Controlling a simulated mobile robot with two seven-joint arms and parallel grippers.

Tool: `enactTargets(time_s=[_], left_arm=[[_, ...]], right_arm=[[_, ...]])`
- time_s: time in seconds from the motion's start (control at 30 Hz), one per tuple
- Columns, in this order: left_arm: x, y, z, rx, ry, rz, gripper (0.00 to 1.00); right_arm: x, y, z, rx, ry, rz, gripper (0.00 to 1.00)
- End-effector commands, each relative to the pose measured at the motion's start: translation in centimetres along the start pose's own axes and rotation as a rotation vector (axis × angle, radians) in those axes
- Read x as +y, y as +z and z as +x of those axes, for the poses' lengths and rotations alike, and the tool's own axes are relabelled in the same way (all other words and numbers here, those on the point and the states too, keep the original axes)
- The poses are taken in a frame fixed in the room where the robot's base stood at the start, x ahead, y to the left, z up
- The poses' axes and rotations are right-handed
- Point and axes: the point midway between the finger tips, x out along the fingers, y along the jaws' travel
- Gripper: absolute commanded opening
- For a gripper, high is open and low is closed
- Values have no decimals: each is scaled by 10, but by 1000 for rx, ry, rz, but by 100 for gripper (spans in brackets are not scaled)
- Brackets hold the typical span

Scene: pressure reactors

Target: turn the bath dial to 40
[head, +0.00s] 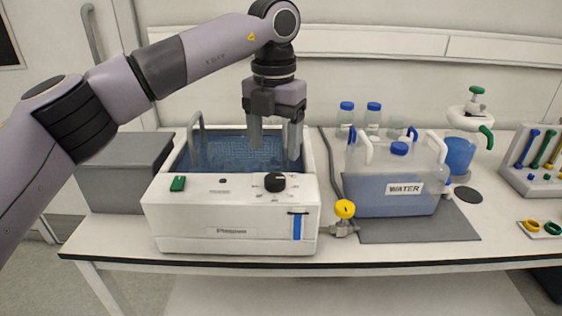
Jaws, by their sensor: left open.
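The white water bath (168,218) stands on the bench, its open basin filled with blue water. The black bath dial (275,182) sits on the sloped front panel, right of centre, with small markings around it too fine to read. A green switch (178,183) is at the panel's left. My left gripper (273,160) points down over the basin, behind the dial as I see it, with its two fingers apart and nothing between them. It does not touch the dial. My right gripper is not in view.
A water container (392,193) stands on a grey mat right of the bath. A yellow-handled valve (345,209) juts from the bath's right side. A grey box (115,172) is at the left. A bent handle (196,135) rises from the basin.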

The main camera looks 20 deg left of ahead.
Motion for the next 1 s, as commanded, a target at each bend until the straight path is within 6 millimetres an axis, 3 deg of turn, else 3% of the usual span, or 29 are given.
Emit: enactTargets(time_s=[0.2,0.43,0.83,1.0], left_arm=[[0,-1,29,4,2,0,70],[0,-1,60,2,0,1,70],[0,0,70,0,-1,1,70],[0,0,70,0,-1,1,14]], right_arm=[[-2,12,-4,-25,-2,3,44],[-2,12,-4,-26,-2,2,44],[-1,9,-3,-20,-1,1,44],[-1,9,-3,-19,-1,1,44]])
